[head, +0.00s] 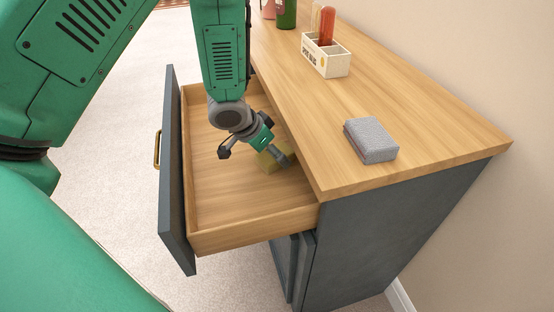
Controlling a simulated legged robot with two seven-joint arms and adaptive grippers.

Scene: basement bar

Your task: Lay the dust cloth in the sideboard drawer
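The sideboard drawer (228,238) is pulled open, with a pale wooden inside and a dark blue-grey front. My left gripper (277,157) reaches down into it, near the side by the cabinet. A grey folded, cloth-like block (371,141) lies on the sideboard top (420,150). My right gripper is not in view.
A cream holder (327,58) with a red-orange tube (326,27) stands farther back on the top. A green bottle (286,12) stands behind it. The drawer's near floor is bare. A wall runs along the right.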

